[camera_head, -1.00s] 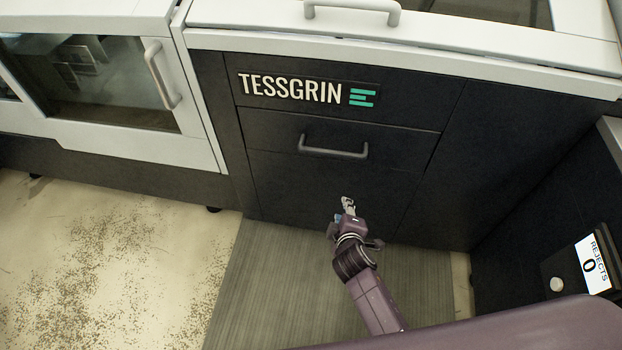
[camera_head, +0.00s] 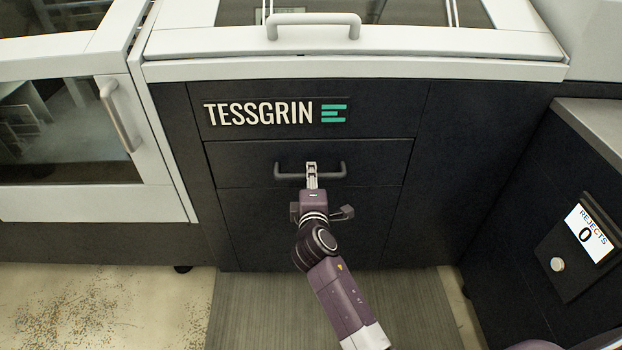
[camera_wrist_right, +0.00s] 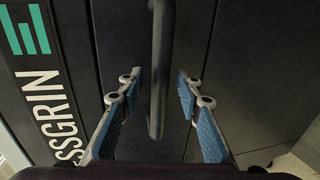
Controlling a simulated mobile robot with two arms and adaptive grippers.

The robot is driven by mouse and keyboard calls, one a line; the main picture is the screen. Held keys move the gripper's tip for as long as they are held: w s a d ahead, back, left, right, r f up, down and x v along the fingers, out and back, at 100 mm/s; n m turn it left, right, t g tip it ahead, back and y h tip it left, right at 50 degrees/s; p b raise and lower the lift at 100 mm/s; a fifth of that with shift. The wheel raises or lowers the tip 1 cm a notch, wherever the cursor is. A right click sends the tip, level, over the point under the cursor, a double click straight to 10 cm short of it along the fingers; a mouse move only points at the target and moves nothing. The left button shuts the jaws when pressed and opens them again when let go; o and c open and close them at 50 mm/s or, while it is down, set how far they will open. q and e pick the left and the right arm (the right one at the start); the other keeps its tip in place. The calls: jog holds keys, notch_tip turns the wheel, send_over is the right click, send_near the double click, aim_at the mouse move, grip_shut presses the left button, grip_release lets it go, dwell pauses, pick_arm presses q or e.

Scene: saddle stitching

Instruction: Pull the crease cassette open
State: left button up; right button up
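The crease cassette looks to be the dark drawer front (camera_head: 240,157) below the TESSGRIN sign, and it sits flush with the cabinet. Its grey bar handle (camera_head: 290,176) runs level across it. My right gripper (camera_head: 311,166) is at the middle of the handle in the head view. In the right wrist view the handle (camera_wrist_right: 161,60) passes between the two blue-padded fingers, with a gap on both sides. The right gripper (camera_wrist_right: 158,82) is open there. My left gripper is not in view.
A white-framed glass door with a handle (camera_head: 119,115) is at the left. A lid handle (camera_head: 313,19) is above the sign. A dark unit with a REJECTS display (camera_head: 588,234) stands at the right. A grey mat (camera_head: 240,310) lies on the floor in front.

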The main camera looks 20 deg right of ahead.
jog(key=shift+w+d+f, duration=0.1)
jog(key=shift+w+d, duration=0.05)
jog(key=shift+w, duration=0.25)
jog(key=shift+c, duration=0.6)
grip_shut()
